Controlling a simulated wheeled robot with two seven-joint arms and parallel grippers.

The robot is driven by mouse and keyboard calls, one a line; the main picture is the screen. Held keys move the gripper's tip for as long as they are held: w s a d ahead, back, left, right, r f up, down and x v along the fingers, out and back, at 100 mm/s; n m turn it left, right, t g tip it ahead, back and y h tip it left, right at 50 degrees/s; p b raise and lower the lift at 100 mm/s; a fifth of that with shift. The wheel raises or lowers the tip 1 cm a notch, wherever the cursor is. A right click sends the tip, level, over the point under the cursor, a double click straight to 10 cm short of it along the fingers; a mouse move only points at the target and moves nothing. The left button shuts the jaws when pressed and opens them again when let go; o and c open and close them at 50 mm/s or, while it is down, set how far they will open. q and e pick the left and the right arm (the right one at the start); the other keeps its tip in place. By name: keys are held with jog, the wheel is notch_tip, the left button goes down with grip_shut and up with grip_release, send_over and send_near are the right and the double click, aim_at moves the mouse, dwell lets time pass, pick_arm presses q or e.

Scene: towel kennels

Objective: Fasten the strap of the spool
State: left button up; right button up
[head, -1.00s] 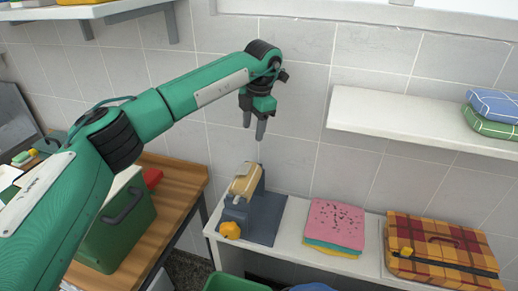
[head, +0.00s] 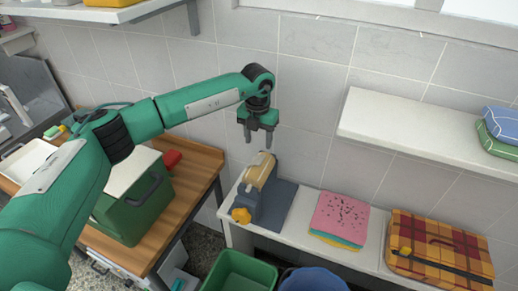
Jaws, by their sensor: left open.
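My right gripper is not in view.
Folded pink, yellow and teal towels (head: 340,217) and a plaid case (head: 440,246) lie right of the spool. A white shelf (head: 420,133) juts out at right. A green bin (head: 240,272) and a blue bin (head: 313,281) stand below. A green cooler box (head: 133,208) sits on the wooden table.

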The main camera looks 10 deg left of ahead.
aim_at(263, 160)
pick_arm(q)
notch_tip(263, 160, down, 6)
jog(key=shift+r+p, duration=0.25)
jog(key=shift+p, duration=0.75)
jog(key=shift+f, duration=0.65)
jog(key=c, duration=1)
jog(key=y+b, duration=0.1)
jog(key=d+f+y+b, duration=0.1)
jog(key=b, duration=0.1)
jog(key=y+b, duration=0.1)
jog(key=shift+s+d+f+t+b, duration=0.2)
jog(key=shift+d+f+t+b, duration=0.1)
jog(key=shift+d+f, duration=0.05)
grip_shut()
jog(key=shift+s+d+f+y+b, duration=0.1)
jog(key=shift+d+y+b, duration=0.05)
jog(key=shift+y+b, duration=0.5)
jog(key=shift+d+y, duration=0.1)
jog(key=shift+y, duration=0.15)
